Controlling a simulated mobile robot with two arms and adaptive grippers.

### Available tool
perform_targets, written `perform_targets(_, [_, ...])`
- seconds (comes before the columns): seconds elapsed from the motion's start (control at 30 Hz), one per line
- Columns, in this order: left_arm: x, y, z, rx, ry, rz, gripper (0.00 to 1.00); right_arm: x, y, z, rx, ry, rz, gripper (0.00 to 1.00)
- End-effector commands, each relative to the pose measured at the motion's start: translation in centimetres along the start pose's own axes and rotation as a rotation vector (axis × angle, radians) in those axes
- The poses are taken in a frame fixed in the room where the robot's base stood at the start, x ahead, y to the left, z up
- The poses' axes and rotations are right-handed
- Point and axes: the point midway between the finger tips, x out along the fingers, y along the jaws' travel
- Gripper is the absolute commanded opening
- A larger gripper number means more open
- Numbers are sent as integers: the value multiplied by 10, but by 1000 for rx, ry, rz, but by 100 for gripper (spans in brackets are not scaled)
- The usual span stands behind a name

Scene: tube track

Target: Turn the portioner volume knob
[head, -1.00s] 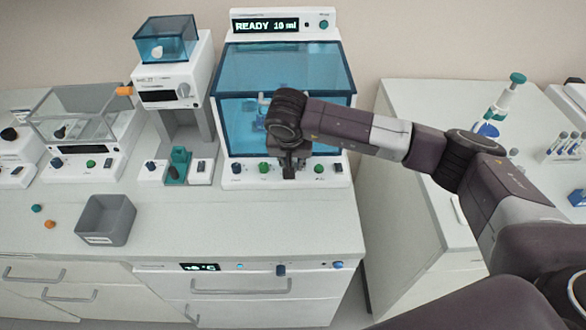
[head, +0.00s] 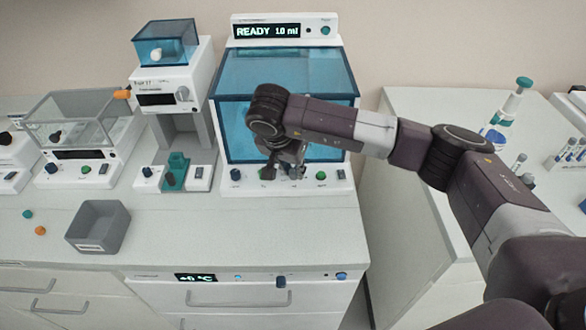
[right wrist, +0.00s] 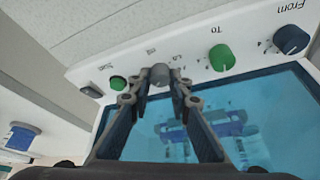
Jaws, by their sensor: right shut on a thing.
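The portioner (head: 285,80) is a white machine with a blue see-through front, and its display (head: 267,31) reads READY 1.0 ml. My right gripper (head: 283,172) is low at its front panel and hides part of the controls. In the right wrist view its fingers (right wrist: 159,82) are shut on the grey volume knob (right wrist: 160,73), one on each side, by the ml label. A green To knob (right wrist: 221,57), a blue From knob (right wrist: 291,39) and a green Start button (right wrist: 118,83) are on the same panel. My left gripper is out of view.
A grey bin (head: 98,226) stands on the counter to the front left. Other lab machines, including one with a teal holder (head: 175,170), stand left of the portioner. A second bench (head: 420,110) with a pipette is at the right. The counter before the portioner is clear.

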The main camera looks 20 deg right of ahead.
Motion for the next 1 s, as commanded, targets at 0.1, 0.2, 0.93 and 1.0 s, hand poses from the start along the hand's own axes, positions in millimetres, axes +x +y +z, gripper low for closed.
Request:
perform_targets(0.1, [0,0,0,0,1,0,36,-1,0,0,0,0,-2,20])
perform_targets(0.2, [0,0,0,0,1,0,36,-1,0,0,-1,0,-2,31])
perform_targets(0.93, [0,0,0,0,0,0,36,-68,-2,-2,-1,4,-7,36])
perform_targets(1.0, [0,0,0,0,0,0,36,-82,-1,-1,-2,4,-6,36])
